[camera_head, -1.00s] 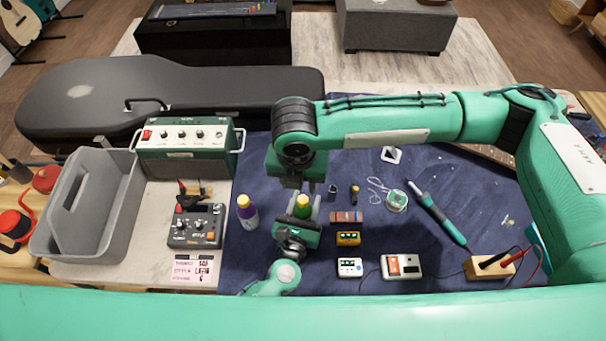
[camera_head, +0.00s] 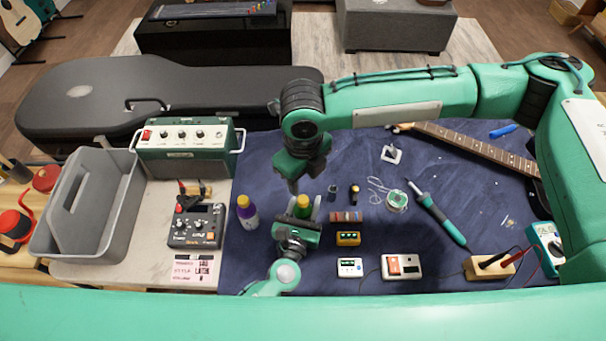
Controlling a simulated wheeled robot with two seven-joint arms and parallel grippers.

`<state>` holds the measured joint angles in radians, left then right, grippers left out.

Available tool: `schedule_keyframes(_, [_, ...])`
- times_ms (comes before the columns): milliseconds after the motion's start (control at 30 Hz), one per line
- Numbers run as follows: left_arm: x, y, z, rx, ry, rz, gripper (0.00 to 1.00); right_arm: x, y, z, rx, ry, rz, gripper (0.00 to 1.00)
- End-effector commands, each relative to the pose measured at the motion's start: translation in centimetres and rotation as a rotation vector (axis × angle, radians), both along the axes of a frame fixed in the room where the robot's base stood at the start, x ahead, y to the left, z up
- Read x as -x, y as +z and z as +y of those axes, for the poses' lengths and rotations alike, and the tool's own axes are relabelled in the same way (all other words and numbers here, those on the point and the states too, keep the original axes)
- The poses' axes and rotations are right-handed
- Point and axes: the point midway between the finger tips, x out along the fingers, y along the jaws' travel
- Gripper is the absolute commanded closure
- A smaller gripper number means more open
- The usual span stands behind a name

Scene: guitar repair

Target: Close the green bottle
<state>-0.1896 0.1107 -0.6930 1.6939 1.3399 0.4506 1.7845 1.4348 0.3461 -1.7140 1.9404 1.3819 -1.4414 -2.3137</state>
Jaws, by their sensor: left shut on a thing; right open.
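The green bottle (camera_head: 303,203) stands on the blue cloth, with its yellow-green upper part showing. My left gripper (camera_head: 302,218) is shut on its sides, and hides its lower part. My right gripper (camera_head: 294,186) is open, pointing down just above and behind the bottle's top, apart from it as far as I can tell. A small dark cap-like piece (camera_head: 332,190) lies on the cloth right of the bottle. Whether it is the bottle's cap is too small to tell.
A purple-and-white bottle with a yellow top (camera_head: 247,211) stands to the left. A small black-and-yellow item (camera_head: 354,194), a brown block (camera_head: 346,216) and a yellow box (camera_head: 348,239) sit to the right. The grey bin (camera_head: 75,215) and amplifier (camera_head: 190,150) are at left.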

Motion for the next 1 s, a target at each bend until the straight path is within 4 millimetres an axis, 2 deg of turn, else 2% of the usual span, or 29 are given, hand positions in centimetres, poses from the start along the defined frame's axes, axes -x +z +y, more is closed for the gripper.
schedule_keyframes(267, [0.0,0.0,0.0,0.000,0.000,0.000,1.00,0.0,-0.5,0.0,0.001,-0.002,0.001,0.59])
schedule_keyframes(700, [0.0,0.0,0.0,0.000,0.000,0.000,1.00,0.1,-6.7,0.0,0.000,-0.003,0.001,0.59])
schedule_keyframes(1000, [0.0,0.0,0.0,0.000,0.000,0.000,1.00,0.0,-8.0,0.0,0.000,-0.003,0.000,0.59])
